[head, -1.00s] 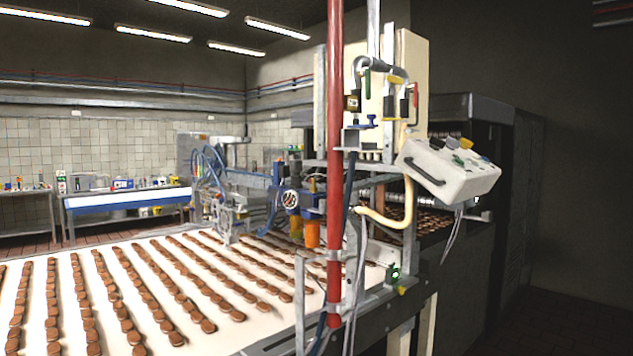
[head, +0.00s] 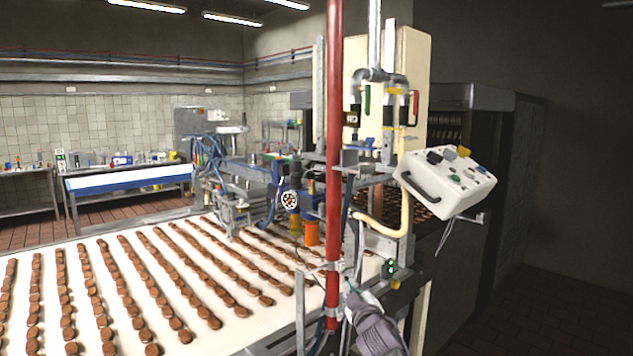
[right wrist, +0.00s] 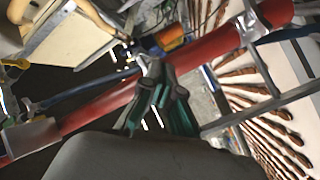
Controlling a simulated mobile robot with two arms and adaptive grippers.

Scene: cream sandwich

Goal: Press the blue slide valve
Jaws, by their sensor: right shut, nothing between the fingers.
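A small blue valve part (head: 362,144) sits below the hooked pipes on the machine, right of the red post. A blue round-faced unit (head: 290,199) is left of the post, above an orange cup. I cannot tell for sure which blue part is the slide valve. My right gripper (head: 358,303) is low, just right of the red post and well below the small blue part. In the right wrist view its teal fingers (right wrist: 158,82) are shut and empty, in front of the red post. My left gripper is out of view.
The red post (head: 334,150) stands upright close by my right gripper. A white control box (head: 420,183) juts out at the right. A pale belt (head: 105,246) with rows of brown biscuits runs at the left. Dark open floor lies at the right.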

